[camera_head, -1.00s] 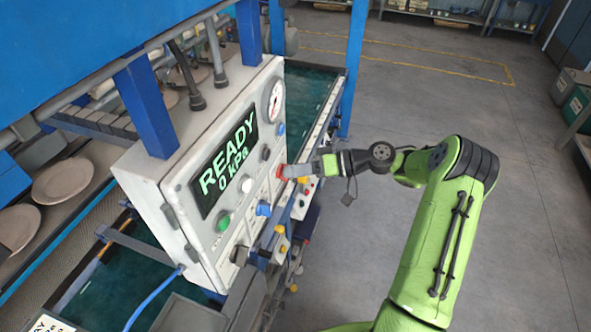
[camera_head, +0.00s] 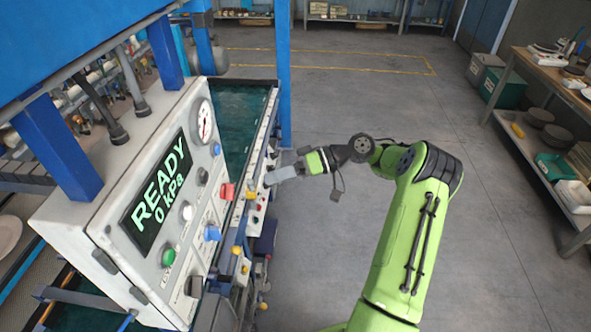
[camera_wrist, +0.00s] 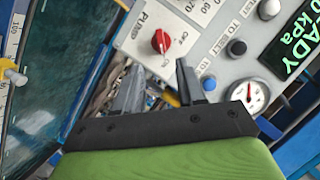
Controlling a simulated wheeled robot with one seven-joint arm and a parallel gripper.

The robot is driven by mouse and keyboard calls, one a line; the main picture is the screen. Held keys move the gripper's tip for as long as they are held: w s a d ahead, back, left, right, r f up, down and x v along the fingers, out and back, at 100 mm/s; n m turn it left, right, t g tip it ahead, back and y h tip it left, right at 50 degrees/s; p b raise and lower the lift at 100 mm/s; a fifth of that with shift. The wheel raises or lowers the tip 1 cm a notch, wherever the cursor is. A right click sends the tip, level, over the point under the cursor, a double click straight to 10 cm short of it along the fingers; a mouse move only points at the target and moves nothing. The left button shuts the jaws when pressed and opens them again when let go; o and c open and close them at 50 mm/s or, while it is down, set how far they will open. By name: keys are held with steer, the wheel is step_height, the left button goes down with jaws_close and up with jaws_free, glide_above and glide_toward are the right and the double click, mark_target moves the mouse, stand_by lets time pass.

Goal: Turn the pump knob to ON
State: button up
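The red pump knob (camera_head: 227,191) is on the front of the white control box (camera_head: 75,215). In the wrist view, the knob (camera_wrist: 160,41) sits on a white plate marked PUMP, with small ON and OFF labels beside it. I cannot clearly tell which label it points to. My gripper (camera_head: 272,178) is right of the knob in the head view, apart from it. In the wrist view, my gripper (camera_wrist: 158,68) shows two dark fingers spread with nothing between them, their tips below the knob. The box display reads READY, 0 kPa.
A green button (camera_head: 168,257), a blue knob (camera_head: 211,233) and a pressure gauge (camera_head: 205,120) share the panel. A blue post (camera_head: 284,70) stands behind my gripper. A shelf (camera_head: 540,150) with items is at the far right. The floor between is clear.

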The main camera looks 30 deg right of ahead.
steer(key=p+v, duration=0.1)
steer(key=v, duration=0.5)
steer(key=s+a+r+g+h+b, duration=0.15)
steer(key=a+h, duration=0.25)
steer(key=a, duration=0.5)
steer(key=s+a+r+g+h+b, duration=0.15)
steer(key=a+h, duration=0.25)
steer(key=a, duration=0.5)
steer(key=s+d+m+t+h+b, duration=0.1)
steer(key=s+m+h, duration=0.1)
steer(key=s, duration=0.8)
steer(key=s+d+m+t+h+b, duration=0.1)
steer(key=s+h, duration=0.3)
steer(key=s, duration=0.6)
steer(key=shift+s+d+f+m+t+b, duration=0.2)
steer(key=shift+d+f+m+t+b, duration=0.15)
steer(key=shift+d+m+t, duration=0.3)
